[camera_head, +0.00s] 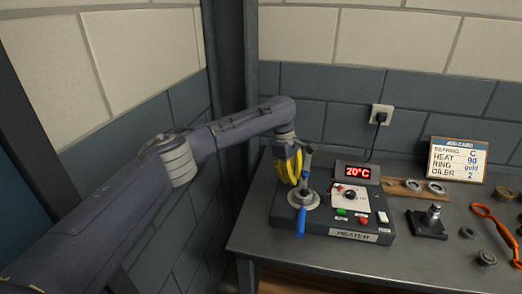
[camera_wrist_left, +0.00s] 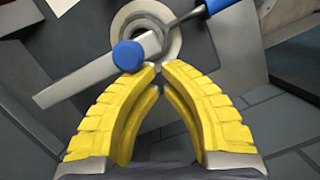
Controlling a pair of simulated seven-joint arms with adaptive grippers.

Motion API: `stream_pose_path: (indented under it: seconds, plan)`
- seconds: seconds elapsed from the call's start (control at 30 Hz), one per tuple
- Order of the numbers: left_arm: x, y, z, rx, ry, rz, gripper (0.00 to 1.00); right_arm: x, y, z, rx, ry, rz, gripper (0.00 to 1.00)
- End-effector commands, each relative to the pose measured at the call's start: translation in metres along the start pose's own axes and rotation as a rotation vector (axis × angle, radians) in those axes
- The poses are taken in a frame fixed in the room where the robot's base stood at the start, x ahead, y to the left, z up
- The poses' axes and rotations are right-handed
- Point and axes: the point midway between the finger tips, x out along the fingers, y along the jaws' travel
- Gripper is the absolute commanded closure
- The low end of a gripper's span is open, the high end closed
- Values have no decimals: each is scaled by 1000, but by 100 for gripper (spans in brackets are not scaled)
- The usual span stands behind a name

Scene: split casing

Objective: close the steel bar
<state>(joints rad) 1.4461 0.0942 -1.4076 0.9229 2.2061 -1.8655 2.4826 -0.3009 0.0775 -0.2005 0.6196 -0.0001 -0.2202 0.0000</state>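The steel bar (camera_wrist_left: 85,80) shows in the left wrist view as a flat grey strip running diagonally beside a round hub (camera_wrist_left: 150,22). A round blue knob (camera_wrist_left: 128,53) sits over its upper end. In the head view, a grey bar (camera_head: 308,160) stands tilted up from the heater (camera_head: 285,218), beside my left gripper (camera_head: 290,176). My left gripper's yellow fingers (camera_wrist_left: 158,68) come together at the tips, close beside the blue knob. Nothing clearly shows held between them. My right gripper is not in view.
A blue handle (camera_head: 300,222) hangs over the heater's front, below a round metal disc. A temperature display (camera_head: 357,172) stands behind the dial panel (camera_head: 350,198). To the right are a board with rings (camera_head: 405,187), a dark block with a post (camera_head: 427,222), and an orange tool (camera_head: 494,222).

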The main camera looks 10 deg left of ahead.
Motion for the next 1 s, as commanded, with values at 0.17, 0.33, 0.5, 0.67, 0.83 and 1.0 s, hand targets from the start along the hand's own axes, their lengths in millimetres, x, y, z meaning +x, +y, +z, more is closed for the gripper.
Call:
stream_pose_path:
  seconds: [0.17,0.33,0.5,0.67,0.83,1.0]
  plan:
    - [2,2,9,4,0,-2,100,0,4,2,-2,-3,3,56]
    - [3,2,12,5,0,-2,100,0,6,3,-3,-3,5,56]
    - [3,2,12,6,-1,-2,100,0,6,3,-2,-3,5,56]
    - [3,2,12,6,-1,-2,100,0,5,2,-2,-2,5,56]
    - [3,2,11,7,-2,-2,100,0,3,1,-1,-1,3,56]
    - [0,-3,-2,10,-1,-3,100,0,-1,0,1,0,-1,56]
